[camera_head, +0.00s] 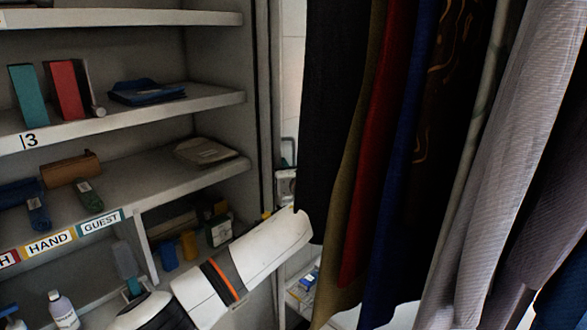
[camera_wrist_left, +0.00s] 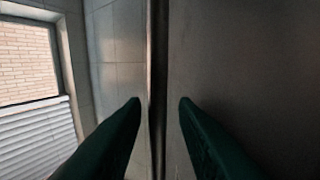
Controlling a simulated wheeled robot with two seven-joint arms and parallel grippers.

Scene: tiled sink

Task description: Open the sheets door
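A tall dark grey panel (camera_wrist_left: 245,70) fills the right half of the left wrist view. Its vertical edge (camera_wrist_left: 158,60) runs between my two green fingers. I cannot tell for sure that this panel is the sheets door; no sheets label shows. My left gripper (camera_wrist_left: 160,102) is open, its fingertips apart on either side of the edge, with no clear contact. My right gripper is not in view.
An open shelf unit (camera_head: 130,122) with folded towels, bottles and HAND and GUEST labels stands at left. Hanging clothes (camera_head: 400,150) fill the right of the head view, close to my left arm. A window with a blind (camera_wrist_left: 35,130) shows at left in the wrist view.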

